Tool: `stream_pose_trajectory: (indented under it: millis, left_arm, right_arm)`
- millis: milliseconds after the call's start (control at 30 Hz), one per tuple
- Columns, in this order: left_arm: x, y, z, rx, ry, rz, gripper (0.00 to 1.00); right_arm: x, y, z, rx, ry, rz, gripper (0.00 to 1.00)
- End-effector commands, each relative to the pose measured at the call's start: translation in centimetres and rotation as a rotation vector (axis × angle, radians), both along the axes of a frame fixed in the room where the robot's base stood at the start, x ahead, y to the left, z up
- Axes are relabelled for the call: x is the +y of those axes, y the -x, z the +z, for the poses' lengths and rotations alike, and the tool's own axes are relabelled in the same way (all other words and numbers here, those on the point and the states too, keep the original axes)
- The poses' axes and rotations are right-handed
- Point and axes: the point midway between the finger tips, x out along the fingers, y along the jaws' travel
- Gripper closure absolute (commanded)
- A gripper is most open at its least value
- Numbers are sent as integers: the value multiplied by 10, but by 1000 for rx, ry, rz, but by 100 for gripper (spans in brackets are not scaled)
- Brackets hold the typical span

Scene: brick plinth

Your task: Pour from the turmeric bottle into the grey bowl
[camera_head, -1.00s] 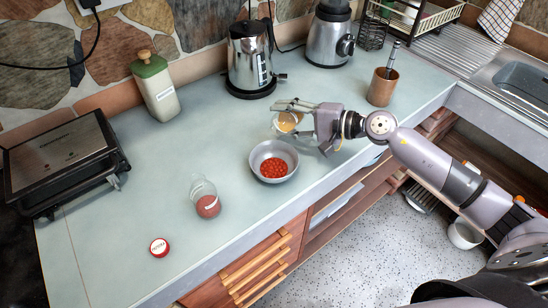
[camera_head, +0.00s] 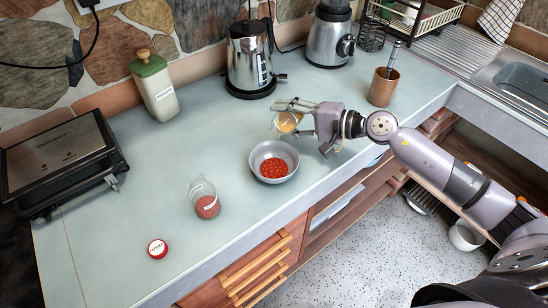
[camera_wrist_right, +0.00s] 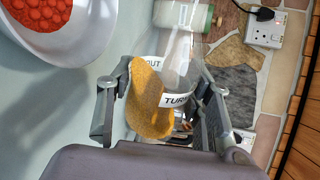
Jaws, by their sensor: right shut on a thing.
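My right gripper (camera_head: 300,110) is shut on the turmeric bottle (camera_head: 286,122), a small clear bottle with orange-yellow powder, held above the counter behind and right of the grey bowl. In the right wrist view the bottle (camera_wrist_right: 150,100) sits between both fingers, its white label partly readable. The powder lies to one side, so the bottle looks tilted. The grey bowl (camera_head: 258,153) stands on the counter with red round pieces in it; its rim also shows at the upper left of the right wrist view (camera_wrist_right: 98,45). No yellow powder shows in the bowl. My left gripper is out of view.
A clear bottle with red powder (camera_head: 204,199) and a red-and-white lid (camera_head: 157,249) stand left of the bowl. A green-topped canister (camera_head: 156,88), kettle (camera_head: 250,62), grill (camera_head: 65,165) and brown utensil cup (camera_head: 383,88) are farther off. The counter's front edge is close to the bowl.

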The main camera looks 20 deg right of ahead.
Motion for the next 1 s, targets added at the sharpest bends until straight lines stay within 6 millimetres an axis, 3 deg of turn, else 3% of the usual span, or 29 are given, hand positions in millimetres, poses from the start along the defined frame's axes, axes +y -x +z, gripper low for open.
stream_pose_trajectory:
  millis: [1000]
  left_arm:
    - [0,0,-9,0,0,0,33]
  right_arm:
    - [0,0,-1,-45,43,0,85]
